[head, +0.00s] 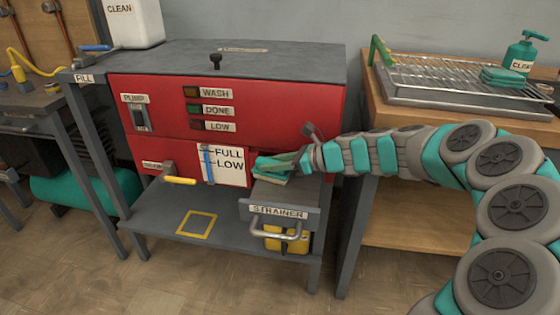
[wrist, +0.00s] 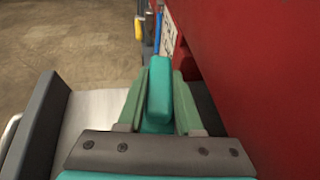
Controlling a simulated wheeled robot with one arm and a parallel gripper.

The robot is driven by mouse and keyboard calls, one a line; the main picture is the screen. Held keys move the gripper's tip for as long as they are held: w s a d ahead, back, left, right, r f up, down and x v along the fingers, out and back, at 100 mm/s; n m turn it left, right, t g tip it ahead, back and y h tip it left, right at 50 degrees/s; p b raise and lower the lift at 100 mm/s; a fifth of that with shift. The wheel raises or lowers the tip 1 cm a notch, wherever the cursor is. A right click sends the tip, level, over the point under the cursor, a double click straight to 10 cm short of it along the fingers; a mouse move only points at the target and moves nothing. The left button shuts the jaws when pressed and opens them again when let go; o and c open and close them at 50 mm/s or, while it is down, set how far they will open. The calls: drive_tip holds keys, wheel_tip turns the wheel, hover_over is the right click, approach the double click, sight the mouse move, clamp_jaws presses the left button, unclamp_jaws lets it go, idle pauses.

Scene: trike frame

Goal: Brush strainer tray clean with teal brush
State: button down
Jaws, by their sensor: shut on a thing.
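The strainer tray (head: 280,207) is a grey drawer labelled STRAINER with a curved handle, pulled out from the red machine's lower right. Its pale inner surface (wrist: 100,105) and dark front wall show in the wrist view. My gripper (head: 268,165) is over the tray, close to the machine's red face. It is shut on the teal brush (wrist: 160,90), whose handle stands between the two green fingers. The brush also shows in the head view (head: 277,162). The bristles and any dirt under them are hidden, so I cannot tell whether they touch the tray.
The red machine (head: 250,105) has a FULL/LOW gauge (head: 222,165) left of my gripper. A yellow box (head: 290,240) sits below the tray. At right, a wooden bench (head: 390,110) holds a wire rack (head: 450,78), a teal sponge (head: 503,75) and a pump bottle (head: 520,54). Floor in front is clear.

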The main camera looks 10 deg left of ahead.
drive_tip(key=shift+a, duration=0.55)
drive_tip(key=shift+f, duration=0.1)
drive_tip(key=shift+d, duration=3.9)
drive_tip(key=shift+s+d, duration=0.1)
drive_tip(key=shift+d, duration=1.7)
drive_tip(key=shift+s, duration=0.7)
drive_tip(key=shift+w+a, duration=0.1)
drive_tip(key=shift+a, duration=1.95)
